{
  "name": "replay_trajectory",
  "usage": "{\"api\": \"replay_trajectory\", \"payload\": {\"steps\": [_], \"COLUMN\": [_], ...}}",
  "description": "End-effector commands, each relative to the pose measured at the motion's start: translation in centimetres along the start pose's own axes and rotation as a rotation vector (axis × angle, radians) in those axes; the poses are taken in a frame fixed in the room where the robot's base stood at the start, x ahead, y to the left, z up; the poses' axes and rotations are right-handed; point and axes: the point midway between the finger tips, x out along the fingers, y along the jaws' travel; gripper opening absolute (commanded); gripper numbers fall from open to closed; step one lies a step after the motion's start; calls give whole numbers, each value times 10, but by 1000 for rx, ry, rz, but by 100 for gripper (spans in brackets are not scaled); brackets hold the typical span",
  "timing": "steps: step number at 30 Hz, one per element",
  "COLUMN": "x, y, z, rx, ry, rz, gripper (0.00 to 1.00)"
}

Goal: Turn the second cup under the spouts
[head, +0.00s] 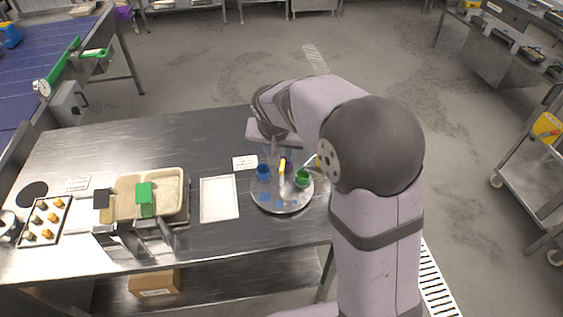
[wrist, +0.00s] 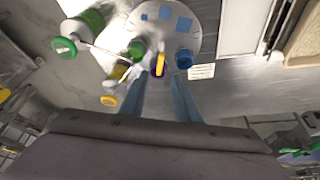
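A round turntable (head: 284,203) stands on the steel table, with blue square patches on it. A blue cup (head: 263,171) stands at its left and a green cup (head: 302,178) at its right. An upright yellow peg (head: 282,167) stands between them. In the wrist view the blue cup (wrist: 183,60), green cup (wrist: 136,49) and yellow peg (wrist: 160,63) show on the turntable (wrist: 183,12). My gripper (wrist: 160,80) is open, its two fingers apart with the peg just beyond or between their tips; contact is unclear. My arm hides part of the turntable's far side in the head view.
A green-ended part (wrist: 63,46) and a yellow-ended part (wrist: 108,100), possibly the spouts, reach close to the green cup. A white tray (head: 219,199), a rice tub (head: 122,201) and a tray of small pieces (head: 47,220) lie left. Bare table lies behind the tub.

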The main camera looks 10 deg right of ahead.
Motion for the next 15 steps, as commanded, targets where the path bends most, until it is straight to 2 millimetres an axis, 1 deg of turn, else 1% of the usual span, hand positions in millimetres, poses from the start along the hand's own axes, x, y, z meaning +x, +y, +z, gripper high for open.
{"api": "replay_trajectory", "payload": {"steps": [4,8,15], "x": [2,10,39], "y": [0,1,1], "z": [0,0,1], "rx": [2,1,0], "ry": [-1,-3,-4], "rz": [1,2,3], "gripper": [29,29,29]}}
